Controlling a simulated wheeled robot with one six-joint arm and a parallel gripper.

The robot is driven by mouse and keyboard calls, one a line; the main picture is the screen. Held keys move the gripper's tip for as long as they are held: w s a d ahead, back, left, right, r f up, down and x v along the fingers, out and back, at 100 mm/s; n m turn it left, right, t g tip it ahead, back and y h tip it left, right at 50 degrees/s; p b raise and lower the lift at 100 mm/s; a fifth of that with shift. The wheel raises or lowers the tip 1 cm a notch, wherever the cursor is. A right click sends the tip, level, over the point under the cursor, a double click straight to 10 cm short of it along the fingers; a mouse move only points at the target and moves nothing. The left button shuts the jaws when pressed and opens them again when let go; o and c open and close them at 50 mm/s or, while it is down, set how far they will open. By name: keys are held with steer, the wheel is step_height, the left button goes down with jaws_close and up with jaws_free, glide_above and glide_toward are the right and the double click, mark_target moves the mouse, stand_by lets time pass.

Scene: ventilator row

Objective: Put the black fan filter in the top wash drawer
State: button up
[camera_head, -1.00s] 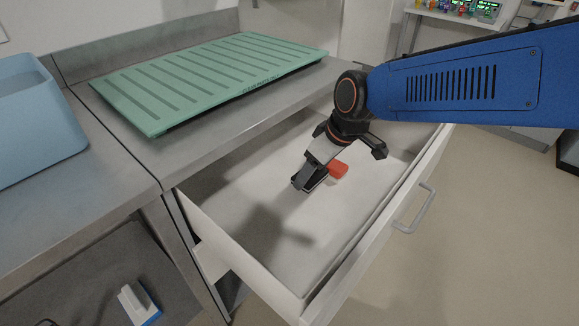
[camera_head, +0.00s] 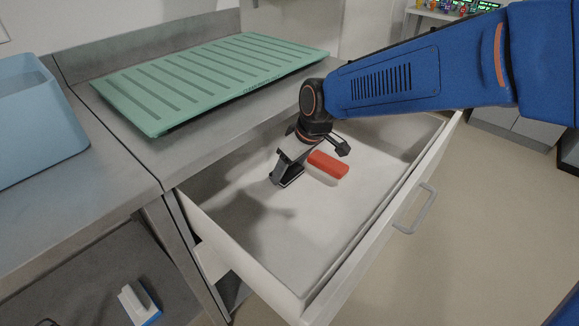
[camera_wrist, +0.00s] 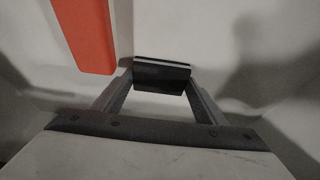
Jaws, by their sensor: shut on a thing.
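The black fan filter (camera_wrist: 161,76) is a small dark block between my gripper's fingertips in the wrist view; it also shows as a dark shape at the gripper's end in the head view (camera_head: 290,176). My gripper (camera_head: 283,172) is shut on it and points down inside the open top wash drawer (camera_head: 300,225). In the wrist view the fingers (camera_wrist: 160,88) reach to both ends of the filter. Whether the filter touches the drawer floor I cannot tell.
A red and white block (camera_head: 328,162) is in the drawer area, right beside my gripper; it also shows at the upper left in the wrist view (camera_wrist: 88,30). A green ribbed mat (camera_head: 215,75) lies on the counter. A blue bin (camera_head: 35,115) stands left. The drawer's near floor is clear.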

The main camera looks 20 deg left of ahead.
steer(key=shift+f, duration=0.1)
steer(key=o, duration=0.8)
steer(key=v, duration=1.2)
